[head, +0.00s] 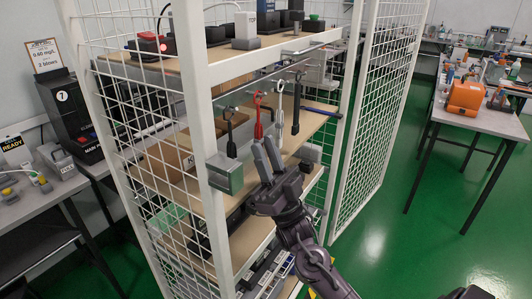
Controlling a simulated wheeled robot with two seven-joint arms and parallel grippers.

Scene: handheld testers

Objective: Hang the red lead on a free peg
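The pegs are too small to make out clearly.
The white rack post (200,120) stands left of the leads, with a grey-green box (224,174) beside it. Shelves behind hold boxes. The mesh door (380,110) stands open at the right. Green floor (400,240) is clear towards a bench with an orange device (466,98).

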